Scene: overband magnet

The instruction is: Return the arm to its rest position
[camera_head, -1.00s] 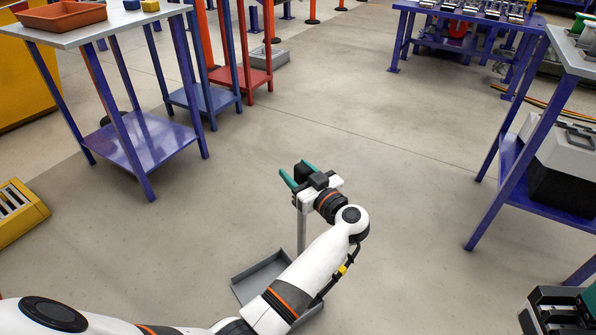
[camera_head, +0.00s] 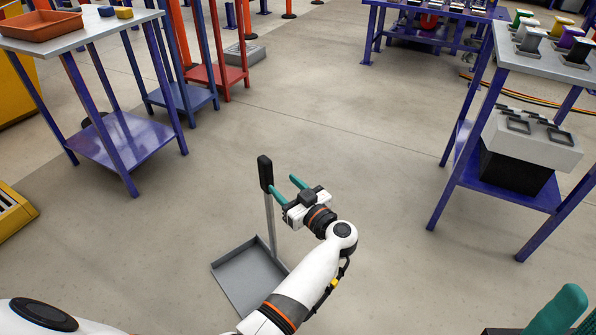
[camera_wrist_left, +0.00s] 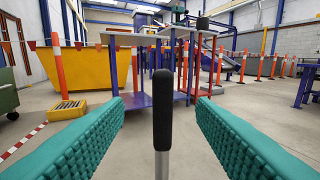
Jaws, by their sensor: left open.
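A long-handled grey dustpan (camera_head: 240,283) rests on the floor, with its thin pole upright and a black grip (camera_head: 265,173) on top. My left gripper (camera_head: 286,188) is open and empty, to the right of the grip and apart from it. In the left wrist view the black grip (camera_wrist_left: 162,108) stands ahead, centred in the gap between the two teal fingers. Part of my arm covers the pan's right edge. At the bottom right corner a teal finger of my right gripper (camera_head: 562,308) shows; most of that gripper is cut off.
A blue-legged table (camera_head: 75,38) with an orange tray (camera_head: 42,26) stands at the left. Another table (camera_head: 545,63) at the right carries several coloured blocks, with a grey and black case (camera_head: 520,155) on its lower shelf.

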